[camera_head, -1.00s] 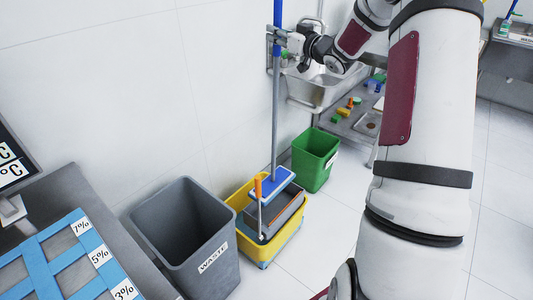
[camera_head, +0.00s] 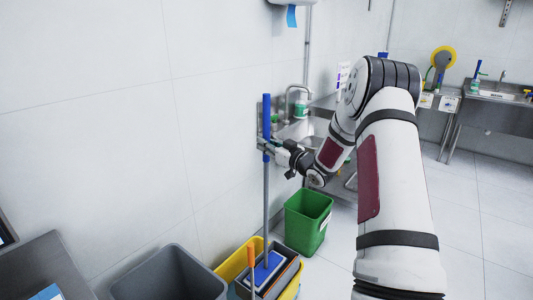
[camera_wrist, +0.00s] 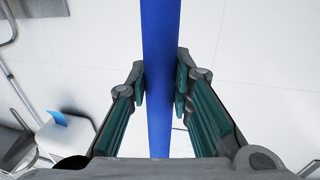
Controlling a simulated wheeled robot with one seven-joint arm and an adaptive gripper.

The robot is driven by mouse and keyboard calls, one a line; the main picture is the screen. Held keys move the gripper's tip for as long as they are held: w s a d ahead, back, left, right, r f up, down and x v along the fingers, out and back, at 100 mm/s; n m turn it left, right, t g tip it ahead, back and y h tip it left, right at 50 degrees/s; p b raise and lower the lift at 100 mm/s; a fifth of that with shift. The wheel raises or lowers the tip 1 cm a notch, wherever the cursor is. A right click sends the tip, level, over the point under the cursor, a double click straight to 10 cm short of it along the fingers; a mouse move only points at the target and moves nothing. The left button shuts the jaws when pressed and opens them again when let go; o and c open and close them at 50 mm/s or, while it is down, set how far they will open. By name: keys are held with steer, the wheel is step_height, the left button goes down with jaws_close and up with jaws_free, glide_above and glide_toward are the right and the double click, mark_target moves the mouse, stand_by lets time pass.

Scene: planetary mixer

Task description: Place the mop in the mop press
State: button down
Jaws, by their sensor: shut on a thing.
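The mop (camera_head: 267,205) stands nearly upright, with a blue grip at the top, a grey pole and a flat blue head. My gripper (camera_head: 266,146) is shut on the blue upper part of the handle. In the wrist view, the fingers (camera_wrist: 159,88) close on both sides of the blue handle (camera_wrist: 160,40). The mop head (camera_head: 262,270) is at the grey mop press (camera_head: 285,281) on the yellow bucket (camera_head: 228,269). It appears to lie within the press opening, but its exact depth and contact are hard to tell. The press has an orange-topped lever (camera_head: 251,256).
A grey bin (camera_head: 170,283) stands left of the yellow bucket and a green bin (camera_head: 305,222) stands behind it, to the right. The white wall (camera_head: 120,130) is close behind the mop. A sink and taps (camera_head: 300,98) are beyond. Open floor lies to the right.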

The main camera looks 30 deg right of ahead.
mark_target(267, 159)
steer(key=shift+f, duration=1.65)
steer(key=c, duration=1.4)
jaws_free()
steer(key=shift+c, duration=0.2)
